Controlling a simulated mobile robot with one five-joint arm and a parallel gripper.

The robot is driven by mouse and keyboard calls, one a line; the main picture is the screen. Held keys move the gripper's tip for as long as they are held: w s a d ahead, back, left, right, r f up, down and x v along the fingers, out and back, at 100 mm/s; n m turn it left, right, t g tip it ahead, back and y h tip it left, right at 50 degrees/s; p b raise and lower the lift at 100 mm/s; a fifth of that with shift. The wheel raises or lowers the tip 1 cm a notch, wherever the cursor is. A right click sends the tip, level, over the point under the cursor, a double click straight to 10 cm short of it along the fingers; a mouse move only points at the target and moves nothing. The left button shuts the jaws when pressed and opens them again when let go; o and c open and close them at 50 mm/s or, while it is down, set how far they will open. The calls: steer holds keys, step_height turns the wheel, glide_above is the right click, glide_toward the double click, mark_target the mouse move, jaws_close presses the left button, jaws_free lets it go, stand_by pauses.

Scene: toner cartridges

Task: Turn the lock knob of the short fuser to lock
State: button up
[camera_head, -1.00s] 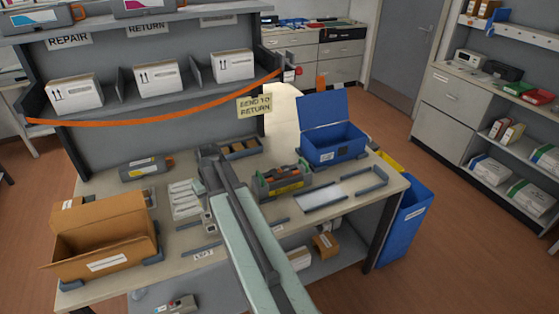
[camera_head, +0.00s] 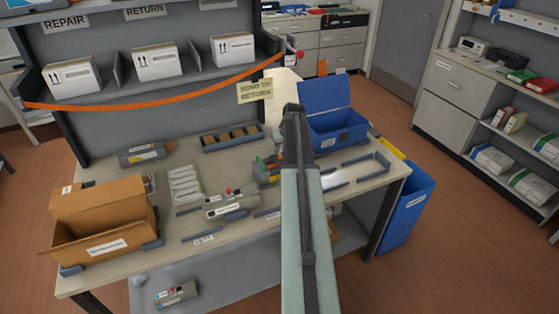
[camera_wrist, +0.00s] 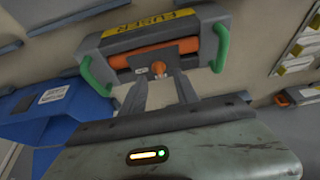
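The fuser (camera_wrist: 205,18) fills the upper middle of the wrist view. It has a grey body, an orange roller, green handles at both ends and a yellow label reading FUSER, upside down. Its small orange lock knob (camera_wrist: 158,68) sits on a dark plate at the middle of its near side. My gripper (camera_wrist: 161,82) is open, its two fingers apart with the knob showing between the tips. I cannot tell whether the tips reach around the knob. In the head view the fuser (camera_head: 264,171) is mostly hidden behind my arm, as is the knob.
A blue open bin (camera_head: 337,136) stands behind and right of the fuser. A grey unit with red buttons (camera_head: 230,204) lies left of my arm. A cardboard box (camera_head: 100,245) is at the bench's left, with a slotted tray (camera_head: 231,137) at the back.

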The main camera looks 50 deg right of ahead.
mark_target(280, 155)
steer(key=b+x, duration=0.2)
steer(key=x, duration=0.1)
steer(key=shift+f, duration=0.3)
steer(key=shift+r, duration=0.1)
